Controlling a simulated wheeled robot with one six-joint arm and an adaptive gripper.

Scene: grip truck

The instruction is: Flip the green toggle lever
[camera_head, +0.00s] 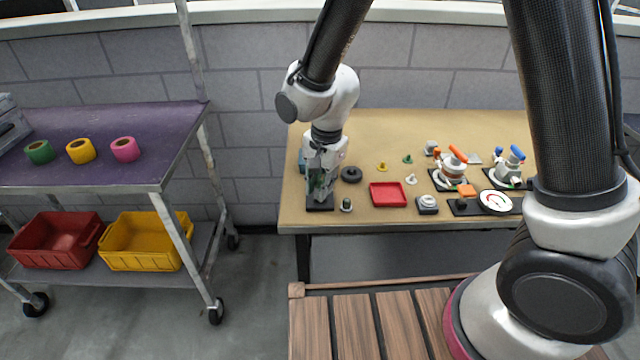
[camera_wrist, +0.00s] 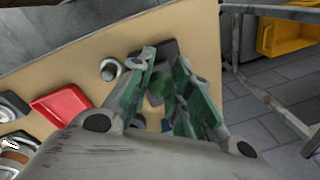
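The green toggle lever stands on a dark base plate (camera_head: 320,203) at the left end of the wooden table. My gripper (camera_head: 321,186) points down over it and hides most of the lever in the head view. In the wrist view, my gripper (camera_wrist: 165,68) has its two green-padded fingers apart. A green part of the lever (camera_wrist: 157,86) shows between them, in front of its dark plate (camera_wrist: 168,48). I cannot tell whether either finger touches the lever.
Several small devices fill the table's right side. A purple-topped cart (camera_head: 90,175) stands left, across a gap.

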